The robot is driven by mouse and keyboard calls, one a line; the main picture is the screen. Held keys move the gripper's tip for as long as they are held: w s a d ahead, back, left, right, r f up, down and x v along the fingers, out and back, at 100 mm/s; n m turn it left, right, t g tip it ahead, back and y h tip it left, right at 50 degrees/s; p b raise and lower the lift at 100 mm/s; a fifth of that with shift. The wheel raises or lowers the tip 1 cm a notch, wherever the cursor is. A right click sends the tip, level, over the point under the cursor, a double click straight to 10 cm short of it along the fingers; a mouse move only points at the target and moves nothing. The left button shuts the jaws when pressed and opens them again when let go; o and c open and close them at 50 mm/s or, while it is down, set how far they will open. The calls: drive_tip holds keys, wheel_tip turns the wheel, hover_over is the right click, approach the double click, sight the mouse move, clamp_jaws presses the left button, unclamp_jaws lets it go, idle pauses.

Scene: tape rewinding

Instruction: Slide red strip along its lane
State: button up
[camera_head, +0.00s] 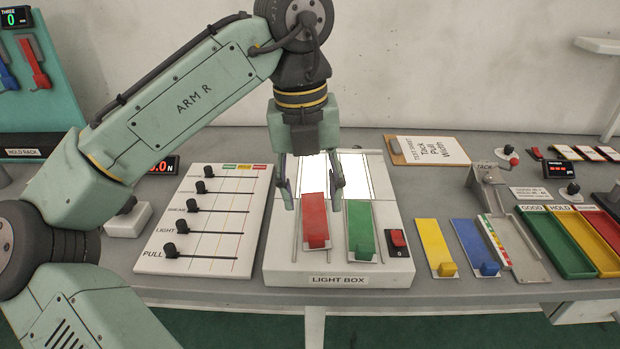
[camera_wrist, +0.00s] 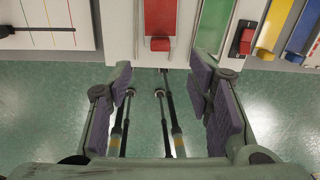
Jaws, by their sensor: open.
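The red strip (camera_head: 315,219) lies on the front part of the light box (camera_head: 284,262), left of the green strip (camera_head: 361,229). It has a small raised red block at its front end. In the wrist view the red strip (camera_wrist: 160,22) is at the top middle, beyond the fingertips. My gripper (camera_head: 312,196) is open and empty, its fingers to the left and right of the red strip's far end in the head view. In the wrist view my gripper (camera_wrist: 165,85) also shows open, with nothing between its pads. I cannot tell its exact height above the box.
A white panel with several black sliders (camera_head: 203,240) stands left of the light box. A red switch (camera_head: 397,240) is at the box's right. Yellow (camera_head: 436,247) and blue (camera_head: 474,246) strips lie further right, before coloured trays (camera_head: 556,248). The table's front edge is close.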

sight(316, 235)
drive_tip(key=f, duration=0.6)
drive_tip(key=f+p, duration=0.1)
drive_tip(key=f, duration=0.2)
drive_tip(key=shift+d, duration=0.35)
drive_tip(key=shift+r, duration=0.1)
drive_tip(key=shift+c, duration=0.6)
clamp_jaws()
